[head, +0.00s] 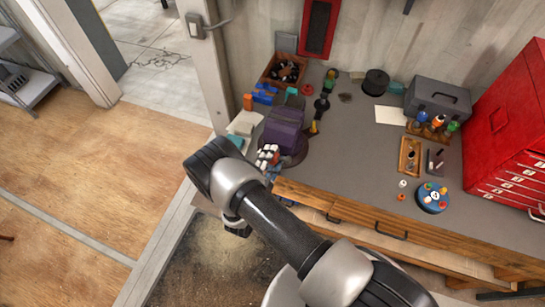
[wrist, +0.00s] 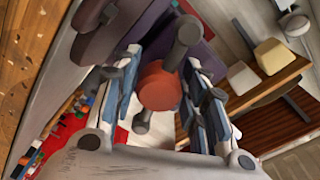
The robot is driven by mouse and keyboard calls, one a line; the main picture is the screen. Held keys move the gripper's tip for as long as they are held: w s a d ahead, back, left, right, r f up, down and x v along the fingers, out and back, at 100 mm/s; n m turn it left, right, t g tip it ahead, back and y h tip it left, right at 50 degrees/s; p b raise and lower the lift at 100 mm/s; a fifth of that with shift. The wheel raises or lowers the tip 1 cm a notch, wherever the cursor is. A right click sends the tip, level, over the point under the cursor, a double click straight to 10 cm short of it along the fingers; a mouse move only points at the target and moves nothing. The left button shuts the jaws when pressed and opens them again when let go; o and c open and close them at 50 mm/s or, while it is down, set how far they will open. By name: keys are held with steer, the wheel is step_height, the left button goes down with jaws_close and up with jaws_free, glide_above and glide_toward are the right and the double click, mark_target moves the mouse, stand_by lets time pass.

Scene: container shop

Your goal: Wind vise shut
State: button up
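The purple vise (head: 284,130) stands on the left end of the grey workbench (head: 350,133). In the wrist view its dark purple body (wrist: 95,45) fills the top. Its round orange-red screw head (wrist: 159,86) faces the camera, crossed by a grey handle bar with a knob (wrist: 187,29) at the upper end and another (wrist: 142,127) at the lower end. My gripper (wrist: 161,60) is open, with one finger on each side of the screw head and bar. I cannot tell whether either finger touches the bar. In the head view my arm largely hides the gripper. The jaw gap is not clear.
Pale blocks (wrist: 270,56) lie beside the vise. Small bottles, a wooden bin (head: 272,78) and a grey toolbox (head: 438,100) stand along the bench. A red drawer cabinet (head: 505,130) is at the right. The floor (head: 70,190) at left is open.

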steer(key=c, duration=0.6)
steer(key=shift+m+b, duration=0.3)
steer(key=shift+b, duration=0.05)
steer(key=m+b, duration=0.2)
steer(key=shift+f+m, duration=0.1)
steer(key=shift+m, duration=0.3)
steer(key=m+b, duration=0.2)
steer(key=m, duration=0.2)
steer(key=m+b, duration=0.2)
steer(key=m, duration=0.2)
steer(key=shift+m+y+b, duration=0.35)
steer(key=shift+m+y, duration=0.05)
steer(key=m+b, duration=0.2)
steer(key=m, duration=0.2)
steer(key=shift+m, duration=0.3)
steer(key=shift+c, duration=0.2)
steer(key=shift+r+m, duration=0.2)
steer(key=shift+m, duration=0.2)
